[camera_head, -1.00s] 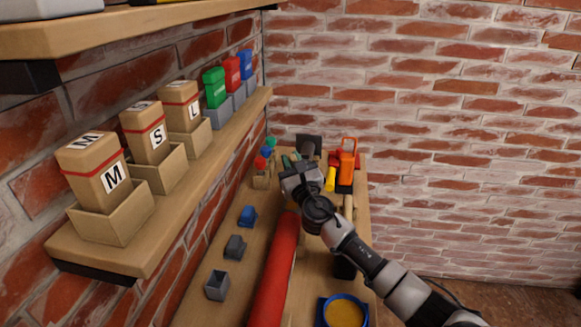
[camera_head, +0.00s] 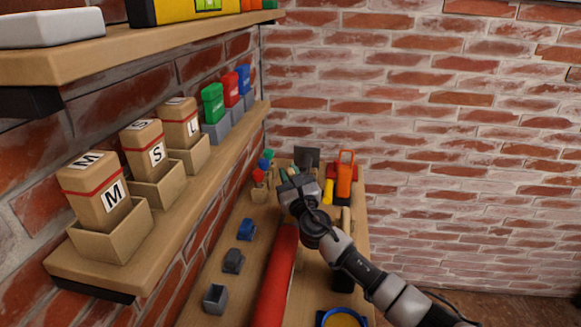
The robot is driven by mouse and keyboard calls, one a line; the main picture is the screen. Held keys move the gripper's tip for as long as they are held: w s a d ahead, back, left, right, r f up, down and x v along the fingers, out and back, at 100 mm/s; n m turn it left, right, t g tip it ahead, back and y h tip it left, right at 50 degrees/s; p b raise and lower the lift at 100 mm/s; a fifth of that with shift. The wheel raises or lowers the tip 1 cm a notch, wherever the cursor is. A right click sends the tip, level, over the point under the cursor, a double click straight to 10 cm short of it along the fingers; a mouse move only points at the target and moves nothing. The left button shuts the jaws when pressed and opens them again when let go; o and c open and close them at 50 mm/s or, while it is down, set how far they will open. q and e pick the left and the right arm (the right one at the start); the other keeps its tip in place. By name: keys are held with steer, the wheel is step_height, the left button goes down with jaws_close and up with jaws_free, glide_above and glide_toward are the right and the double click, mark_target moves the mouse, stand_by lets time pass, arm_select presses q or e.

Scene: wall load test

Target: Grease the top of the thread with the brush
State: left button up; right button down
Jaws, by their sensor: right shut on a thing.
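My right gripper (camera_head: 291,186) is over the far part of the wooden bench, with its arm coming in from the lower right. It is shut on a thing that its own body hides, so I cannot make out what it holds. A blue-rimmed round dish (camera_head: 341,319) with yellow content is cut off by the bottom edge. I cannot pick out the brush or the thread. My left gripper is out of view.
A long red cylinder (camera_head: 277,280) lies along the bench (camera_head: 303,295). Small blue and grey bins (camera_head: 233,260) line its left side. An orange tool (camera_head: 345,178) stands at the back right. A wall shelf (camera_head: 180,220) with boxes overhangs on the left.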

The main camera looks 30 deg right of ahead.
steer(key=shift+s+a+p, duration=0.5)
steer(key=shift+s+a, duration=0.1)
steer(key=shift+s, duration=0.1)
steer(key=shift+s+a+p, duration=0.4)
steer(key=shift+s+a, duration=0.25)
steer(key=shift+s, duration=0.3)
step_height(320, 180, up, 6)
steer(key=p, duration=0.6)
step_height(320, 180, up, 3)
steer(key=p, duration=0.3)
